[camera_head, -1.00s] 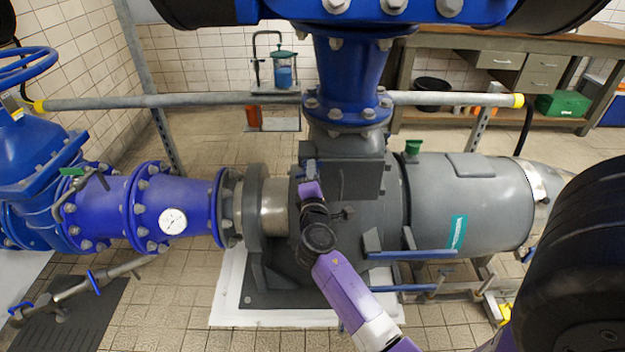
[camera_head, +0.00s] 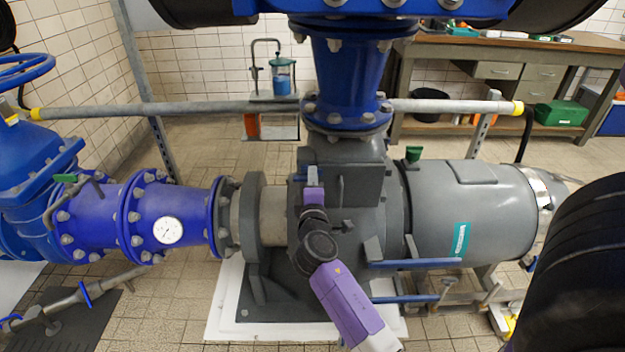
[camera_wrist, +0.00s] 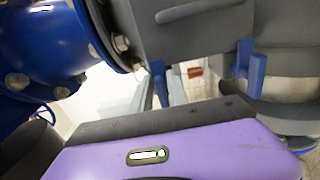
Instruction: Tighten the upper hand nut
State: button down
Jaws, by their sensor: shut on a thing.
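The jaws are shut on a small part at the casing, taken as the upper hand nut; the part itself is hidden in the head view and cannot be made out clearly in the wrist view. A small dark T-shaped fitting (camera_head: 347,227) sits right of my wrist.
A blue flanged pipe with a round gauge (camera_head: 167,230) runs left of the pump. The grey motor (camera_head: 465,210) lies to the right, with blue bars (camera_head: 412,264) below it. A workbench (camera_head: 500,50) stands behind.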

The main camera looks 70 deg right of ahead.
jog(key=c, duration=1.5)
grip_release()
jog(key=shift+v, duration=3.9)
